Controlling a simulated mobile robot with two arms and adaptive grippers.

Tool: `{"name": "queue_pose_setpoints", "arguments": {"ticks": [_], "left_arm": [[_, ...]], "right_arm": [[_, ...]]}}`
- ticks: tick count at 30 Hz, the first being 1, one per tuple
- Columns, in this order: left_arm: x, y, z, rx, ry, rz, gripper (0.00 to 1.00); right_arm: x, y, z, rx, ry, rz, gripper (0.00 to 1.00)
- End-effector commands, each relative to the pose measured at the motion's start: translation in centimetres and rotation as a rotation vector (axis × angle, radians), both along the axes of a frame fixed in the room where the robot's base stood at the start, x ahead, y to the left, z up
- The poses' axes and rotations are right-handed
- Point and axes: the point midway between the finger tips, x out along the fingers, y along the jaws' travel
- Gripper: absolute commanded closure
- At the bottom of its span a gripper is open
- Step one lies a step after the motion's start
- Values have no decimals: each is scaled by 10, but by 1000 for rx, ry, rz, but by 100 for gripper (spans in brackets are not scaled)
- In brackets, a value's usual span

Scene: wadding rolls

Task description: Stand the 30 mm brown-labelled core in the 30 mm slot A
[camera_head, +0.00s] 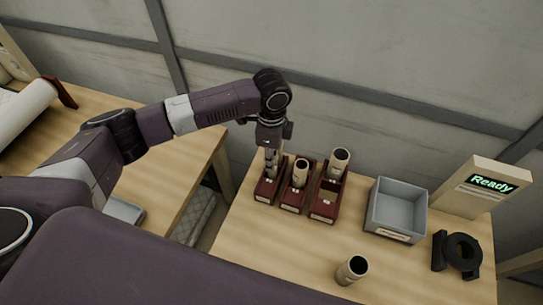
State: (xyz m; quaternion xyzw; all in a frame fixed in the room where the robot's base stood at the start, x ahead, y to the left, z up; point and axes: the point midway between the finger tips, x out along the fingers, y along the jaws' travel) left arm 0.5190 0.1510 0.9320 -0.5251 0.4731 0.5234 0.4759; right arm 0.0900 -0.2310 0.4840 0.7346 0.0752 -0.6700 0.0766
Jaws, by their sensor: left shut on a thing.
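My left gripper (271,156) points down over the leftmost dark red slot block (265,192). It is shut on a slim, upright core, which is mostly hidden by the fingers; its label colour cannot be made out. The core is at or in that block; I cannot tell whether its foot rests on the bottom. A tan core (300,171) stands in the middle block (291,201). Another core (340,160) stands at the back of the right block (325,208). A further core (351,270) stands loose on the table front. The slot letters are too small to read. My right gripper is out of view.
A grey bin (397,207) with a label stands right of the blocks. A beige box with a lit "Ready" display (485,184) and a black ring-shaped device (462,253) are at the far right. The table (265,240) is clear in front of the blocks.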

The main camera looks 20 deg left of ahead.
Motion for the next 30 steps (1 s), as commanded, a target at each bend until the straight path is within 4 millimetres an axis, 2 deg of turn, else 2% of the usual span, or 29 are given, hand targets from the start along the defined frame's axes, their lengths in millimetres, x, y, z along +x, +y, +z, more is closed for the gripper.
{"name": "queue_pose_setpoints", "arguments": {"ticks": [6,7,12,23,26,30], "left_arm": [[0,0,0,0,0,0,98],[0,0,0,0,0,0,78],[0,0,0,0,0,0,60],[1,0,5,-1,-2,-1,59],[1,-1,17,-2,-4,-1,59],[2,0,46,-1,-5,0,59]], "right_arm": [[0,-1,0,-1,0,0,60],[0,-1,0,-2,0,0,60],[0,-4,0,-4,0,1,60],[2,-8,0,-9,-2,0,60],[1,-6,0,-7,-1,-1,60],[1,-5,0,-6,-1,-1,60]]}}
